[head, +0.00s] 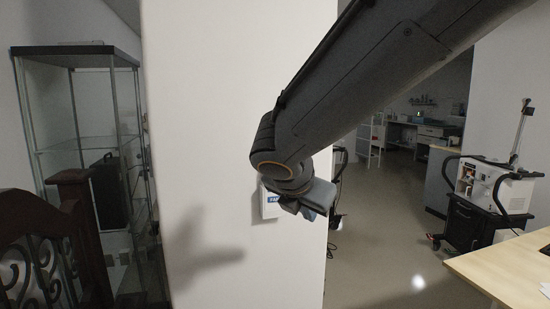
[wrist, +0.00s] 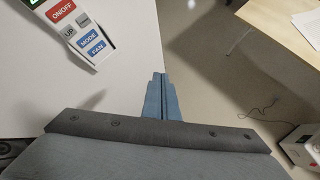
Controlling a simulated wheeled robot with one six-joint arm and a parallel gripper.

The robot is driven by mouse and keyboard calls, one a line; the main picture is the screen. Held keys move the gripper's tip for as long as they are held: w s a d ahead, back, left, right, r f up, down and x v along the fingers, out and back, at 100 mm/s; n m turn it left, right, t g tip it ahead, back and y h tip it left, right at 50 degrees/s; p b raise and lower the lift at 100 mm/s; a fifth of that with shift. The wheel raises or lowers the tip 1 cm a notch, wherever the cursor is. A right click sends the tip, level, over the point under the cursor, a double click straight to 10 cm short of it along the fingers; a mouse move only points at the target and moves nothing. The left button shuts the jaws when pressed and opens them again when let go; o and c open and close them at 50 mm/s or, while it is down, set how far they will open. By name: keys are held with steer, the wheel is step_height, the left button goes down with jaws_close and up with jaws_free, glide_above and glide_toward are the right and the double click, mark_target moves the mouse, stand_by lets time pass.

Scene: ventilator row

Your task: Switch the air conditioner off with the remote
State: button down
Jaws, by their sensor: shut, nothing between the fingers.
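The remote (wrist: 75,32) shows at the top left of the wrist view, mounted on the white wall. It has a red ON/OFF button (wrist: 61,11), a grey UP button (wrist: 69,33), and blue MODE (wrist: 88,38) and FAN (wrist: 97,48) buttons. In the head view only part of the remote (head: 270,202) shows, with the rest hidden behind my arm. My gripper (wrist: 161,77) is shut and empty, its blue fingertips below and right of the remote in the wrist view. In the head view my gripper (head: 310,212) is at the wall's right edge. No air conditioner is visible.
A glass cabinet (head: 95,130) and a dark carved wooden railing (head: 45,245) stand at the left. A wheeled medical machine (head: 490,190) and a wooden table (head: 510,268) are at the right.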

steer(key=w+a+r+n+t, duration=0.1)
steer(key=a+r+n+t, duration=0.1)
steer(key=a+r+n, duration=0.2)
step_height(320, 180, up, 3)
steer(key=shift+w+a+r+n+p, duration=0.1)
steer(key=shift+w+a+n+p, duration=0.15)
steer(key=shift+n+p, duration=0.15)
steer(key=shift+w, duration=0.15)
steer(key=w+a, duration=0.2)
steer(key=w, duration=0.6)
steer(key=shift+a, duration=0.15)
steer(key=shift+w, duration=0.2)
stand_by(1.5)
steer(key=shift+w+a, duration=0.1)
steer(key=shift+w, duration=0.2)
